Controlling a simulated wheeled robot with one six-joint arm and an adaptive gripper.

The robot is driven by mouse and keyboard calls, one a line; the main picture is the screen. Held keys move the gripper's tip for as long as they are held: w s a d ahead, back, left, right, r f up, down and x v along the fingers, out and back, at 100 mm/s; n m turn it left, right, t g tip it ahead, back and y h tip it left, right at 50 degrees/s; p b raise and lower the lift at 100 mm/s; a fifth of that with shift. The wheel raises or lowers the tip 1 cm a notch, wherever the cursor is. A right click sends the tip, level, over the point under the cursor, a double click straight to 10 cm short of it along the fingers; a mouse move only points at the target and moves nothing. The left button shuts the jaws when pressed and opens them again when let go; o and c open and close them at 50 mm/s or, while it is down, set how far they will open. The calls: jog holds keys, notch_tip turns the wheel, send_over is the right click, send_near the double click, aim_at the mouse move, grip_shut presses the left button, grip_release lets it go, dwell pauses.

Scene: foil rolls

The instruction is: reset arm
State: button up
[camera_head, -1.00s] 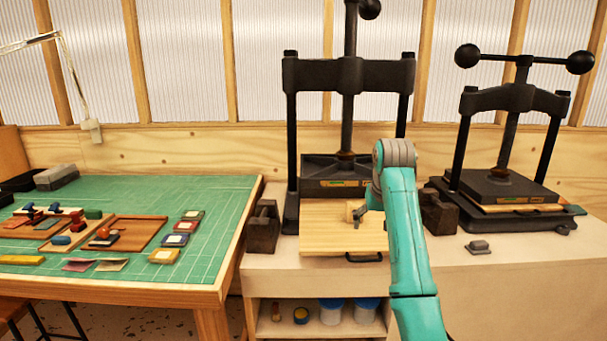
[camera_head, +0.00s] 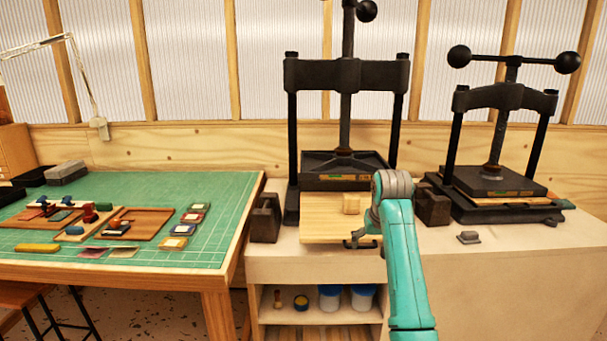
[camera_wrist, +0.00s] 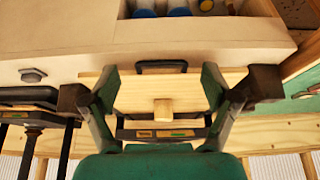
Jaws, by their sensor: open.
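My gripper (camera_wrist: 160,82) is open and empty in the wrist view, its two fingers wide apart. Between them, farther off, a small pale wooden block (camera_wrist: 163,110) stands on a light wooden board (camera_wrist: 135,97) with a dark handle. In the head view the block (camera_head: 351,203) sits on the board (camera_head: 320,222) at the front of the large press. My teal arm reaches up from below, right of the block. Its wrist hides part of the board, and the gripper is mostly hidden there.
The large black press (camera_head: 346,75) and a smaller press (camera_head: 497,182) stand on the pale bench. Dark blocks flank the board. A small grey piece (camera_head: 469,237) lies on the right. A green-topped table (camera_head: 120,185) with stamps and ink pads is on the left. Jars sit on the shelf below.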

jog(key=s+f+t, duration=0.1)
jog(key=s+f, duration=0.3)
jog(key=f, duration=0.8)
jog(key=s+f+t, duration=0.1)
jog(key=s+f, duration=0.3)
jog(key=f, duration=0.7)
jog(key=s+f+t, duration=0.1)
jog(key=s+f, duration=0.6)
jog(key=s, duration=0.3)
jog(key=s+f+t, duration=0.2)
jog(key=s+f, duration=0.6)
jog(key=s, duration=0.2)
jog(key=s+r+t, duration=0.2)
jog(key=s, duration=2)
jog(key=s+r+t, duration=0.2)
jog(key=s+r, duration=1.5)
jog(key=s, duration=0.1)
jog(key=shift+s+r+t, duration=0.2)
jog(key=shift+r+t, duration=0.15)
jog(key=shift+t, duration=0.05)
